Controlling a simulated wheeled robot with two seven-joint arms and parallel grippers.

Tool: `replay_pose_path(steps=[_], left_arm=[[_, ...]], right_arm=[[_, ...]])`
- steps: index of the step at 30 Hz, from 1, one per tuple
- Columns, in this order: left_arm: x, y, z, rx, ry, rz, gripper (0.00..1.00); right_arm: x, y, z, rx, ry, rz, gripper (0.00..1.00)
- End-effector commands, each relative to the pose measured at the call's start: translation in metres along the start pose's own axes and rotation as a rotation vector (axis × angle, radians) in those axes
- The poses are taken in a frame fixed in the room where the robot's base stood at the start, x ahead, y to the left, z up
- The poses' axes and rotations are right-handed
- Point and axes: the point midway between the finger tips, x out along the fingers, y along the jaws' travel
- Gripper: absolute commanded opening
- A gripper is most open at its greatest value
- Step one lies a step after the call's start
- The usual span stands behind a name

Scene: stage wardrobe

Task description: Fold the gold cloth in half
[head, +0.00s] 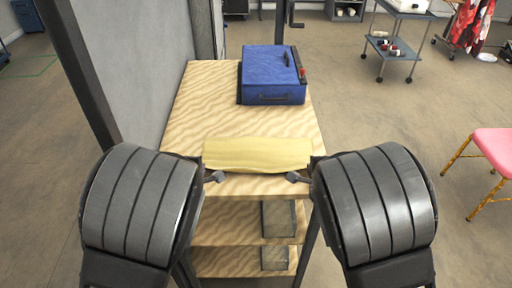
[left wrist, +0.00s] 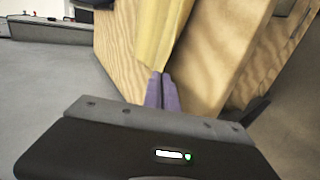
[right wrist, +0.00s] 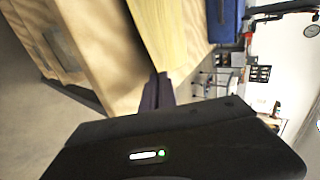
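The gold cloth (head: 257,153) lies as a wide strip across the near part of the wooden table top, its long edges running left to right. My left gripper (head: 217,177) is at its near left corner; in the left wrist view its fingers (left wrist: 161,88) are together with the cloth (left wrist: 160,32) at their tips. My right gripper (head: 295,177) is at the near right corner; in the right wrist view its fingers (right wrist: 157,92) are together, also with cloth (right wrist: 160,30) at their tips. Both look shut on the cloth. The exact pinch is too small to see.
The wooden table (head: 205,95) has open shelves below. A blue case (head: 270,72) with a dark handle sits at its far right. Bare table lies between case and cloth. A grey wall (head: 135,60) stands close on the left; a pink stool (head: 495,145) stands off right.

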Motion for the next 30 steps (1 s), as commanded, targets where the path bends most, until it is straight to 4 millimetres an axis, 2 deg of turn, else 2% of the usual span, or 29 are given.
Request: replay_pose_path(steps=[1,15,22,30], left_arm=[[0.0,0.0,0.0,0.0,0.0,0.0,0.0],[0.0,0.0,0.0,-0.001,0.0,-0.001,0.4],[-0.011,0.008,0.001,-0.006,-0.003,0.001,0.4],[-0.052,0.025,0.003,-0.003,-0.007,0.001,0.4]], right_arm=[[0.0,0.0,0.0,0.0,0.0,0.0,0.0],[0.0,0.0,0.0,0.0,-0.001,0.001,0.4],[-0.011,-0.008,0.001,0.004,-0.003,-0.001,0.4],[-0.052,-0.025,0.003,0.002,-0.008,-0.001,0.4]])
